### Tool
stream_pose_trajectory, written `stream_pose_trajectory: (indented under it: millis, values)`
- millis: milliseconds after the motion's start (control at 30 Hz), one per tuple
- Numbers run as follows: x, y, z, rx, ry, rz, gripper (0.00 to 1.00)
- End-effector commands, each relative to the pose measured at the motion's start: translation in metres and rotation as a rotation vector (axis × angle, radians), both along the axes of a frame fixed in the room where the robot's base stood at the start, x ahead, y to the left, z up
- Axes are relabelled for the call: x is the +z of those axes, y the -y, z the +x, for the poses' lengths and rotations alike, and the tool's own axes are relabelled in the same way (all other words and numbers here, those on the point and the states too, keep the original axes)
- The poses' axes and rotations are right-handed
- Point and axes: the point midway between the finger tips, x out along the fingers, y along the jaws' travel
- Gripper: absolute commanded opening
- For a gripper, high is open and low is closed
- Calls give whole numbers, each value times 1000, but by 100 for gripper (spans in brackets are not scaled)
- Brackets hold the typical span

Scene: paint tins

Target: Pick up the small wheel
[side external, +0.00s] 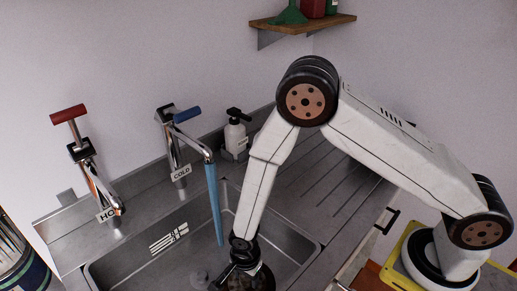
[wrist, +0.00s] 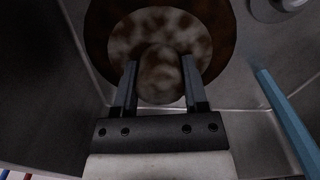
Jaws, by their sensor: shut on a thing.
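The small wheel appears to be the round dark brown thing with a mottled pale face (wrist: 118,40) in the wrist view. My gripper (wrist: 159,68) has its two fingers on either side of the raised round middle of that face and is shut on it. In the side view my gripper (side external: 238,262) points down into the sink, low in the frame. A dark brown part of the wheel (side external: 262,280) shows under it, cut off by the bottom edge. I cannot tell whether the wheel touches the sink floor.
The steel sink (side external: 135,262) surrounds my gripper. A blue stream (side external: 214,205) hangs from the cold tap (side external: 190,137) just left of my arm. The hot tap (side external: 92,170) stands further left. A soap bottle (side external: 235,135) stands behind. The drainboard (side external: 325,190) is clear.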

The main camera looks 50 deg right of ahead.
Motion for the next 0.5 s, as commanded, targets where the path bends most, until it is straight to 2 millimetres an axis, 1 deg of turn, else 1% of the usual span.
stream_pose_trajectory:
  millis: [267,500]
  values:
    - [8,0,1,0,2,1,0]
    - [28,0,1,0,4,2,0]
